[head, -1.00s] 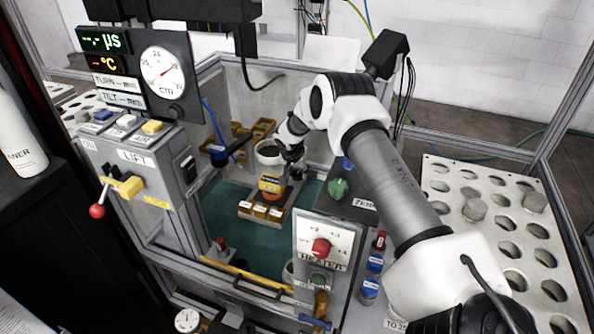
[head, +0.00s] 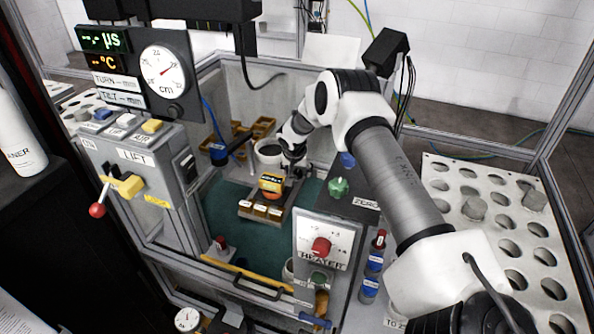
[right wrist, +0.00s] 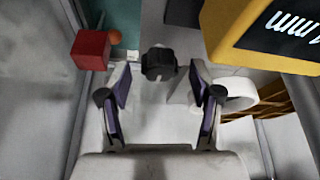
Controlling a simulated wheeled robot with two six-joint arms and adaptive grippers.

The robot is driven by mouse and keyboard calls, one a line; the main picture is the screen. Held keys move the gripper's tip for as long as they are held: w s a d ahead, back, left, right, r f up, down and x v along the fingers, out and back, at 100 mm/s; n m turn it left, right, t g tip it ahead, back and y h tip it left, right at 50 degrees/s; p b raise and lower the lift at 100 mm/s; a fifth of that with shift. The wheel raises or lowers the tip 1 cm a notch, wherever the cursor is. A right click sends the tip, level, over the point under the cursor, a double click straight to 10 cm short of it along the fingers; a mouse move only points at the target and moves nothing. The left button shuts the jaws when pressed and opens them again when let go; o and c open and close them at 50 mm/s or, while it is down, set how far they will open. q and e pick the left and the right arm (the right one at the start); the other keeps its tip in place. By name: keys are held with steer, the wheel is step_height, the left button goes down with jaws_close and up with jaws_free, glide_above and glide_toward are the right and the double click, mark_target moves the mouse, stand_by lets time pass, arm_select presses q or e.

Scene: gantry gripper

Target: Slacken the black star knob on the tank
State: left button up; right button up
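A black star knob (right wrist: 158,63) shows in the right wrist view, centred ahead of my right gripper (right wrist: 160,84). The gripper's two fingers stand wide apart, and the knob appears beyond their tips with nothing held. In the head view my right gripper (head: 291,167) is small and dark, reaching down inside the grey-walled tank (head: 262,105). I cannot pick out the knob in the head view; the arm likely covers it. My left gripper is not in view.
A yellow-orange block (head: 271,184) sits close by the gripper, also large at the upper right of the wrist view (right wrist: 245,30). A red block (right wrist: 91,49) is at the wrist view's left. The heater panel (head: 323,240) stands in front, a green knob (head: 338,187) to the right.

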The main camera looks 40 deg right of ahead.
steer(key=v, duration=1.2)
